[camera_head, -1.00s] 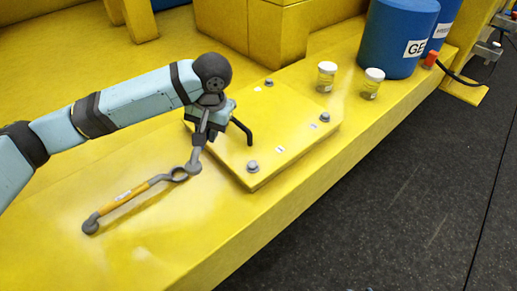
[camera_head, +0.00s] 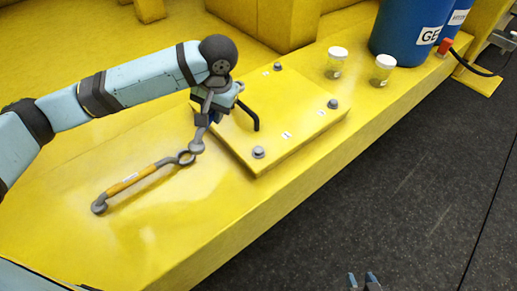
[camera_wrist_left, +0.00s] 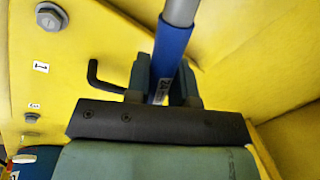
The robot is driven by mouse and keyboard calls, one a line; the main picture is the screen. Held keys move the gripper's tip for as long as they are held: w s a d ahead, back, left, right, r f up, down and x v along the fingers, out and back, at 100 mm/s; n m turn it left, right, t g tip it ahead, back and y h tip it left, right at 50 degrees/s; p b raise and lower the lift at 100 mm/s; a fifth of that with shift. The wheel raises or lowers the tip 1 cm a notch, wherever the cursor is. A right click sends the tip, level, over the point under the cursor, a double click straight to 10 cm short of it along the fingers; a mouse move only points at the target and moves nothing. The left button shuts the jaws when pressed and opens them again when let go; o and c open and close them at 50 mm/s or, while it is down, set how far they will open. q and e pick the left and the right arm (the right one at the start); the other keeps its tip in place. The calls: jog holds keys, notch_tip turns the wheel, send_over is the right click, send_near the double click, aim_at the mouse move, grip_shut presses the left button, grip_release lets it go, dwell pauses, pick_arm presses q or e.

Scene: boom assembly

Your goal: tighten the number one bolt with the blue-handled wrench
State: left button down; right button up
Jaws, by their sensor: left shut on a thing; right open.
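My left gripper (camera_head: 218,112) is shut on the blue-handled wrench (camera_head: 215,118), left of the yellow plate (camera_head: 240,148). The blue handle runs up between my fingers in the left wrist view (camera_wrist_left: 172,48). The wrench's grey end (camera_head: 197,146) hangs below my gripper, close to the ring of an orange-handled wrench; I cannot tell whether they touch. The plate's near bolt (camera_head: 258,152) sits right of it, clear of the wrench. In the wrist view this bolt (camera_wrist_left: 50,17) is beside a label that looks like a 1 (camera_wrist_left: 40,67). My right gripper (camera_head: 364,281) is open and empty at the bottom edge.
The orange-handled wrench (camera_head: 135,180) lies on the yellow surface. Other bolts (camera_head: 333,104) (camera_head: 278,67) sit at plate corners. Two jars (camera_head: 336,61) (camera_head: 382,69) and blue barrels (camera_head: 405,30) stand behind.

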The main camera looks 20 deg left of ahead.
pick_arm(q)
jog(key=shift+a, duration=0.1)
dwell(0.4)
jog(key=shift+a+r+p, duration=0.1)
jog(key=shift+p, duration=0.25)
jog(key=shift+a+m, duration=0.25)
jog(key=shift+m, duration=0.15)
jog(key=shift+w+p, duration=0.1)
jog(key=shift+p, duration=0.2)
jog(key=shift+a+f+m+p, duration=0.2)
jog(key=shift+a+m+p, duration=0.2)
jog(key=shift+a+p, duration=0.1)
jog(key=shift+d, duration=0.1)
